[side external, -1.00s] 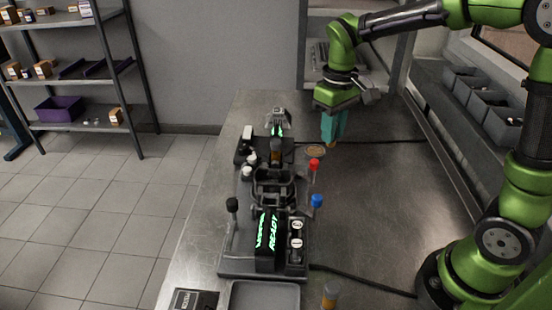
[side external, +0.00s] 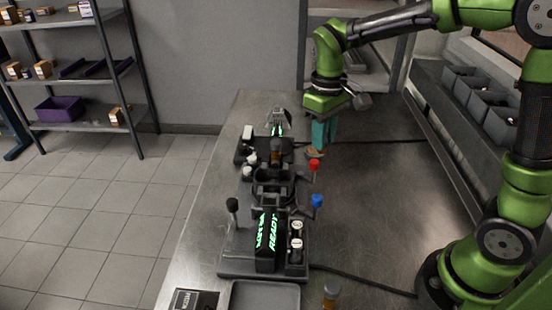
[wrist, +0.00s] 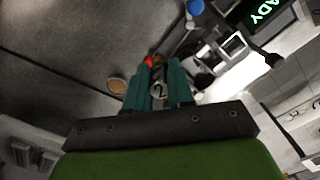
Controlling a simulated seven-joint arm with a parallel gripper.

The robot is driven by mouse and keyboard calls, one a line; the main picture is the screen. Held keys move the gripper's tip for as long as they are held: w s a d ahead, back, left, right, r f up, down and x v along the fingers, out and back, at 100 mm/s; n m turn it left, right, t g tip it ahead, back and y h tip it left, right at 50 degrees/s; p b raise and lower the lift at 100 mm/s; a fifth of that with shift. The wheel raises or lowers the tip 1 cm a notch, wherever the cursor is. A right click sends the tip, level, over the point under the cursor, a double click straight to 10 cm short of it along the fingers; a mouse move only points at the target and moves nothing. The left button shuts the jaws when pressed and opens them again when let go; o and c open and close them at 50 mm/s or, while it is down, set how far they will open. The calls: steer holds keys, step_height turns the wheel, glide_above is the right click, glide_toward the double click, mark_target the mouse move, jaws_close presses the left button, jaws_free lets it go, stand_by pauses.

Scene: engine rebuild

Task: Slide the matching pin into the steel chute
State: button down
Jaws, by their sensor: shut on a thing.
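My gripper (side external: 323,132) has teal fingers and is low over the table, right of the black fixture (side external: 228,266). In the wrist view my gripper (wrist: 158,92) is shut on a pin (wrist: 158,75), a slim part with an amber-brown body and a metallic round end. The side external view hides the held pin behind the fingers. An amber-topped cylinder (side external: 277,150) stands in the fixture, left of my gripper. I cannot tell which part is the steel chute; a light-rimmed square opening (wrist: 232,45) shows ahead and right of the pin in the wrist view.
A red-knobbed lever (side external: 314,165) and a blue-knobbed lever (side external: 316,201) rise along the fixture's right side. A round brown disc (side external: 313,154) lies below my gripper. Another amber-topped cylinder (side external: 330,293) stands at the front by a grey tray (side external: 232,296). The table on the right is mostly clear.

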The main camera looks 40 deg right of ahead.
steer(key=w+a+f+n, duration=0.2)
steer(key=a+n, duration=0.3)
steer(key=a, duration=0.8)
steer(key=shift+a+f, duration=0.1)
steer(key=shift+f, duration=2.15)
steer(key=shift+f, duration=1.3)
steer(key=c, duration=0.7)
jaws_free()
steer(key=shift+o, duration=1)
steer(key=shift+s+a, duration=0.1)
steer(key=shift+a, duration=0.05)
steer(key=shift+a, duration=0.1)
steer(key=shift+c, duration=0.5)
steer(key=shift+r, duration=0.1)
